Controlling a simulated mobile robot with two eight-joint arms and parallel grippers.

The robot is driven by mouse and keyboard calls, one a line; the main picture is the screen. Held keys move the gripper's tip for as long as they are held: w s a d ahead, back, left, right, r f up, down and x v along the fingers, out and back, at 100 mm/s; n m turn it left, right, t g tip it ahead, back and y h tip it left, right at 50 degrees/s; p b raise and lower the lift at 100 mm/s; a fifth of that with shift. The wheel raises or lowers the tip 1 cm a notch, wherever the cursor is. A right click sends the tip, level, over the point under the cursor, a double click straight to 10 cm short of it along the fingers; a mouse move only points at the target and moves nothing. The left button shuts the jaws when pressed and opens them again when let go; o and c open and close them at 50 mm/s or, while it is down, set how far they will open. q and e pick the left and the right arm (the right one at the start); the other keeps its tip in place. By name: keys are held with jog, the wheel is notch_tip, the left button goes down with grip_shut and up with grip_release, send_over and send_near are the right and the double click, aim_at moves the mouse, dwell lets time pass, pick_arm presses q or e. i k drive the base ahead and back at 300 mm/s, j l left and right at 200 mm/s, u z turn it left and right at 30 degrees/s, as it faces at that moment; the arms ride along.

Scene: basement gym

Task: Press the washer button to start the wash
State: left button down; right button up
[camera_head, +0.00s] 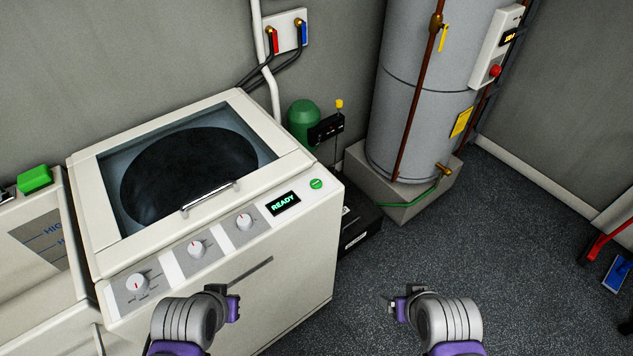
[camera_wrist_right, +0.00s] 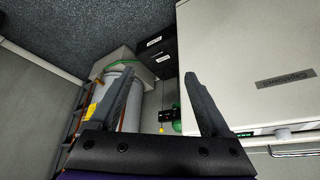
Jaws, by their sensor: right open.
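The white washer (camera_head: 307,225) stands at the left in the head view, its dark lid window facing up. Its small round green button (camera_head: 316,184) is at the right end of the sloped control panel, beside a display (camera_head: 283,203) reading READY. My left gripper (camera_head: 236,308) is in front of the washer's front face, below the panel; its finger gap is not clear. My right gripper (camera_head: 390,306) is over the floor right of the washer, apart from it. In the right wrist view my right gripper (camera_wrist_right: 162,75) is open and empty, with the washer (camera_wrist_right: 240,60) at the right.
A grey water heater (camera_head: 415,100) on a block stands at the back right. A green tank (camera_head: 303,118) and a dark box (camera_head: 358,232) are beside the washer. Open floor (camera_head: 500,250) lies at the right.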

aim_at(315, 183)
jog(key=i+l, duration=0.15)
jog(key=l, duration=0.2)
jog(key=i+l, duration=0.15)
jog(key=l, duration=0.2)
jog(key=i+l, duration=0.15)
jog(key=l, duration=0.2)
jog(key=i+l, duration=0.15)
jog(key=l, duration=0.2)
jog(key=u, duration=1.75)
